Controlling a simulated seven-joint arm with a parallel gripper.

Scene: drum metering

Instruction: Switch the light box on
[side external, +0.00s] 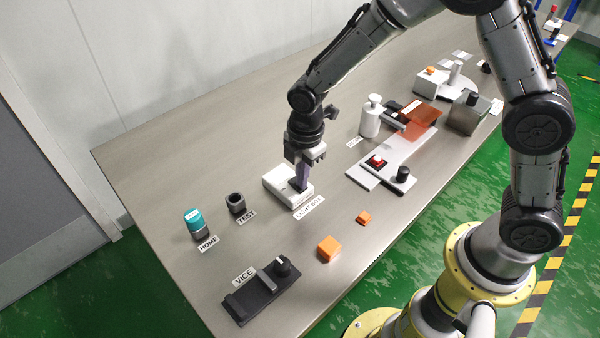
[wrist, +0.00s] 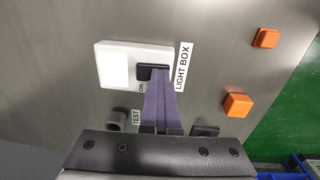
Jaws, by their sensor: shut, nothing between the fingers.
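The light box (side external: 277,185) is a white box on the table with a "LIGHT BOX" label beside it. In the wrist view the light box (wrist: 112,66) shows a pale square panel and a black rocker switch (wrist: 153,72) with "ON" printed by one end. My gripper (side external: 303,184) is shut and empty, pointing down at the switch. In the wrist view its purple fingers (wrist: 156,84) reach the switch and cover part of it. I cannot tell whether they press it or which way the rocker is tipped.
Two orange blocks (side external: 329,248) (side external: 363,218) lie in front of the light box. A black vice (side external: 252,299), a TEST holder (side external: 236,204) and a teal-capped vial (side external: 193,221) at HOME stand to the left. A white plate with a red button (side external: 376,161) and a white bottle (side external: 371,118) are to the right.

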